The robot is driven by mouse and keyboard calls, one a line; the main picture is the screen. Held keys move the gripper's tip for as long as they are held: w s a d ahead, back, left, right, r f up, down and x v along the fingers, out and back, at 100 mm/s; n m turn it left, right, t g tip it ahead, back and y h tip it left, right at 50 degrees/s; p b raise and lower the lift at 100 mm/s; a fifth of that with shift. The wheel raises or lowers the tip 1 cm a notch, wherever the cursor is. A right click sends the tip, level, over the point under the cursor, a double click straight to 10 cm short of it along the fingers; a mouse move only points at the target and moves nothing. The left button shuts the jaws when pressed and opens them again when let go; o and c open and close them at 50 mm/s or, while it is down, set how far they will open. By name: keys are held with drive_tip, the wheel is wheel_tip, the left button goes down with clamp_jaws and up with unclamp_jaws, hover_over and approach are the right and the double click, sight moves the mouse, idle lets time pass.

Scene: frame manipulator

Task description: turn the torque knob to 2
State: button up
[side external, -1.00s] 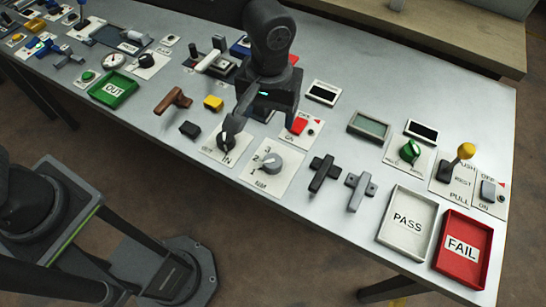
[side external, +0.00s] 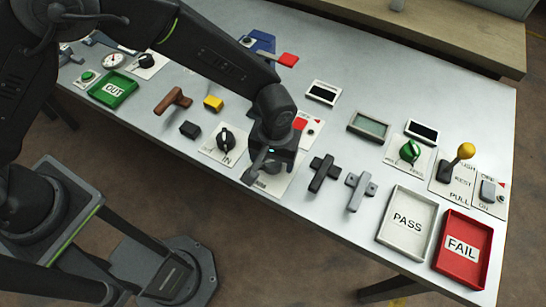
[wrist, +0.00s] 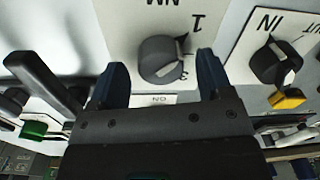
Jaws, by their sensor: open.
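The torque knob (wrist: 163,60) is a round dark grey knob with a pale pointer line, on a white plate marked NM, 1 and 3 in the wrist view. Its pointer is toward the numbered side; I cannot tell the exact number, and the 2 is not readable. My gripper (wrist: 161,66) is open, with one finger on each side of the knob; I cannot tell if they touch it. In the side external view my gripper (side external: 263,168) is over the knob's plate and hides the knob.
The IN/OUT selector knob (side external: 226,140) stands just left of my gripper. A black handle (side external: 324,173) and a grey handle (side external: 360,190) stand close to the right. The PASS tray (side external: 407,222) and FAIL tray (side external: 463,247) lie farther right.

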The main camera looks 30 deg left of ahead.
drive_tip(key=shift+f, duration=0.45)
drive_tip(key=c, duration=0.9)
